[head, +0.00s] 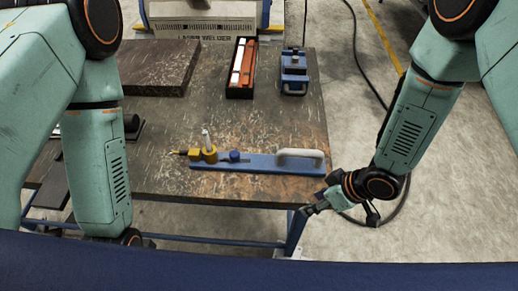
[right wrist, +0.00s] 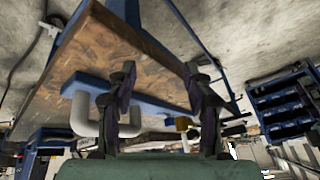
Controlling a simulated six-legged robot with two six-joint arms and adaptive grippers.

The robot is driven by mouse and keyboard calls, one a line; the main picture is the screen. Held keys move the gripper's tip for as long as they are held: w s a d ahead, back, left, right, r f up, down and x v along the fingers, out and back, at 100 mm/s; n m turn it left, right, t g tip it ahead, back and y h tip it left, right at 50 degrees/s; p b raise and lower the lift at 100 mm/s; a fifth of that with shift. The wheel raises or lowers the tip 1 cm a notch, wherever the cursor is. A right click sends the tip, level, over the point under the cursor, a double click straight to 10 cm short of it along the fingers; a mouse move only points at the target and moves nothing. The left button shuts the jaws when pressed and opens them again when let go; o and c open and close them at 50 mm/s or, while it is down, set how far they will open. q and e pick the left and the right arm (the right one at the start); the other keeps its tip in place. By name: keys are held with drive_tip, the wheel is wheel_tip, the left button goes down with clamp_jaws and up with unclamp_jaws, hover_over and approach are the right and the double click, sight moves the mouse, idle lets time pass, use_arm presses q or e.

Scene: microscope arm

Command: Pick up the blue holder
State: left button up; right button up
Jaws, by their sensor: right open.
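The blue holder (head: 240,167) is a long flat blue bar lying near the front edge of the table. A pale U-shaped handle (head: 300,153) stands on its right end. A blue knob (head: 234,156) and yellow fittings (head: 208,155) sit toward its left end. My right gripper (head: 308,210) is just off the table's front right corner, apart from the holder. In the right wrist view its fingers (right wrist: 160,80) are spread and empty, with the handle (right wrist: 82,118) and bar (right wrist: 150,104) beyond them. My left gripper is out of view.
A dark block (head: 150,68) lies at the table's back left. An open box with orange and white contents (head: 242,68) and a blue device (head: 294,72) are at the back. A cable lies on the floor to the right. The table between is clear.

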sight(293, 151)
drive_tip(key=w+a+r+n, duration=0.1)
drive_tip(key=w+r+n, duration=0.1)
drive_tip(key=w+n, duration=0.1)
drive_tip(key=w+r+n+p, duration=0.1)
drive_tip(key=w+r+n, duration=0.1)
drive_tip(key=w, duration=0.3)
drive_tip(key=w+a+r+n, duration=0.1)
drive_tip(key=w+r+n, duration=0.2)
drive_tip(key=w+r, duration=0.1)
drive_tip(key=shift+w+a+n, duration=0.1)
drive_tip(key=shift+a+n, duration=0.2)
drive_tip(key=shift+f, duration=0.2)
drive_tip(key=x, duration=0.3)
drive_tip(key=a+x, duration=0.1)
drive_tip(key=x, duration=0.2)
drive_tip(key=shift+r+p, duration=0.1)
drive_tip(key=shift+p, duration=0.3)
drive_tip(key=shift+w+f, duration=0.1)
drive_tip(key=shift+f, duration=0.45)
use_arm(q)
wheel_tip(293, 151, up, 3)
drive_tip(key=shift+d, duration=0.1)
use_arm(e)
drive_tip(key=shift+a, duration=0.1)
drive_tip(key=shift+c, duration=0.2)
drive_tip(key=shift+a, duration=0.1)
drive_tip(key=c, duration=0.3)
clamp_jaws()
